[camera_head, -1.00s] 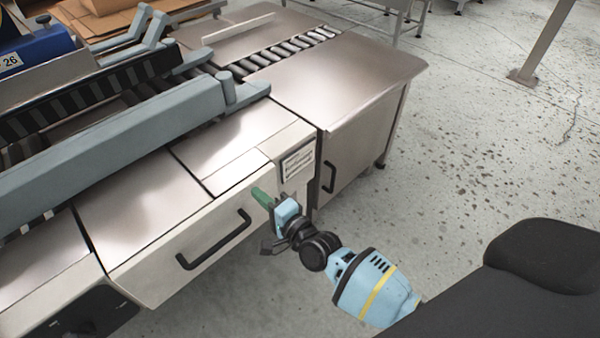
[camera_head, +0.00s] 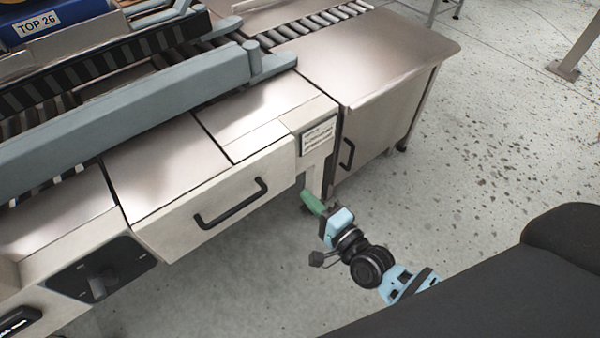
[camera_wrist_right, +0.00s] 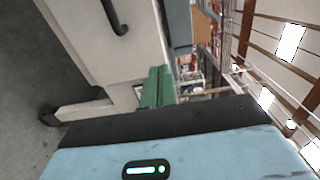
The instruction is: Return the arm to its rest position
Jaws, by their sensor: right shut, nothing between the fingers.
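My right gripper (camera_head: 312,203) has green fingers and shows in the head view in front of the machine's front, near its right corner. Its fingers are shut with nothing between them. In the right wrist view the shut green fingers (camera_wrist_right: 157,88) point toward the pale machine body. My right arm (camera_head: 365,262) comes in from the lower right, below the tabletop's height. My left gripper is not in the pictures.
The conveyor machine has a steel top (camera_head: 165,165), a drawer with a black handle (camera_head: 232,205) and a dark knob panel (camera_head: 100,278). A steel cabinet (camera_head: 385,115) stands at its right. A blue box marked TOP 26 (camera_head: 45,22) sits at upper left. Speckled floor at right is open.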

